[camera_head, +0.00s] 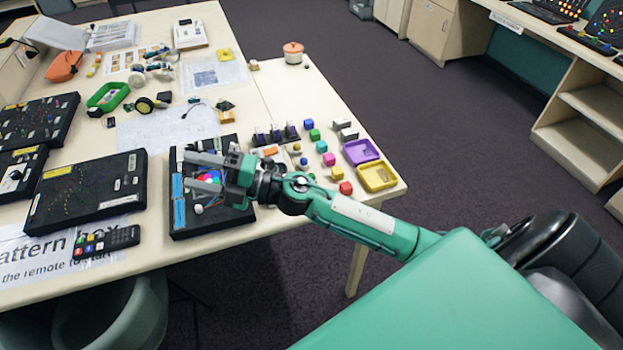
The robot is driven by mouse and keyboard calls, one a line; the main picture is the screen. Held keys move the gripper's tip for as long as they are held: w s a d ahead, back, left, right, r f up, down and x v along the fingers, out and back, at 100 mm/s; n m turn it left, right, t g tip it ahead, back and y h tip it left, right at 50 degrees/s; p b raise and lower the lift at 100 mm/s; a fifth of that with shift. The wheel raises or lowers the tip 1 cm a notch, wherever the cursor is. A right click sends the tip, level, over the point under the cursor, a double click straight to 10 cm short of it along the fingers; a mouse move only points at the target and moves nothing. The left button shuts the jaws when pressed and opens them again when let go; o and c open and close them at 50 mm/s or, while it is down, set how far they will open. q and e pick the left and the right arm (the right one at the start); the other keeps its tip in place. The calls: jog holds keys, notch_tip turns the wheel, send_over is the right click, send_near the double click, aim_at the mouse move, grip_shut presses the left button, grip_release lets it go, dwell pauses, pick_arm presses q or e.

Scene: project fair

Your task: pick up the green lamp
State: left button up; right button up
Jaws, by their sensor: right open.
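My right gripper (192,172) reaches in from the right over a black panel box (205,221) at the table's front edge. I cannot make out a separate green lamp with certainty; the gripper may hide one. A green rounded frame-like object (108,96) lies farther back on the left. A small green block (314,134) stands right of the gripper. My left gripper is not in view.
Other black panels (90,193) and a remote (106,241) lie to the left. Several coloured blocks, a purple tray (361,152) and a yellow tray (377,176) crowd the table's right end. An orange-lidded pot (293,53) stands behind. Bare tabletop (292,92) lies between.

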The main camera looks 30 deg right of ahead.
jog(key=s+a+f+n+g, duration=0.1)
jog(key=a+f+n+g, duration=0.1)
jog(key=n+g, duration=0.55)
jog(key=n+g+h+p, duration=0.3)
jog(key=n+g+h, duration=0.15)
jog(key=h, duration=1.25)
send_over(312, 174)
jog(key=s, duration=0.1)
jog(key=shift+g, duration=0.4)
jog(key=f, duration=1.3)
jog(key=shift+a, duration=0.2)
jog(key=shift+w+f+p, duration=0.1)
jog(key=shift+f+p, duration=0.25)
jog(key=shift+f, duration=0.1)
jog(key=f, duration=0.1)
jog(key=f+p, duration=0.2)
jog(key=f, duration=0.1)
jog(key=shift+w+d+f, duration=0.1)
jog(key=shift+w+d, duration=0.05)
jog(key=shift+w, duration=0.2)
jog(key=shift+f, duration=0.2)
jog(key=c, duration=1.1)
